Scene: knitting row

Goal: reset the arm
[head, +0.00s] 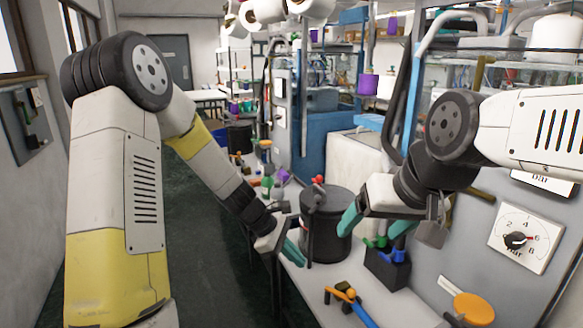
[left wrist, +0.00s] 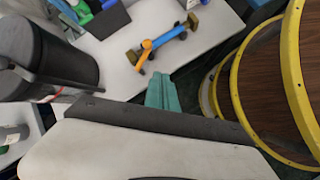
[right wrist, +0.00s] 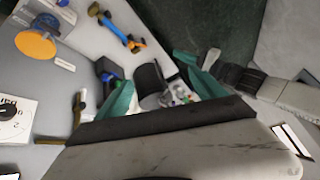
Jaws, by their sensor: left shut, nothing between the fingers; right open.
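My left gripper (head: 292,250) is at the table's left edge, in front of and left of the black canister (head: 333,235). Its teal fingers are together with nothing between them, as the left wrist view (left wrist: 162,95) also shows. My right gripper (head: 375,225) is above the table, to the right of the canister. Its teal fingers are spread apart and empty. In the right wrist view (right wrist: 162,90) the black canister (right wrist: 150,82) shows between and beyond the fingers; I cannot tell how far off it is.
A black box (head: 388,268) with green and blue handled items stands just below my right gripper. A blue and orange tool (head: 350,303) lies at the table's front. A gauge panel (head: 524,238) rises at the right. The dark floor (head: 205,250) on the left is clear.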

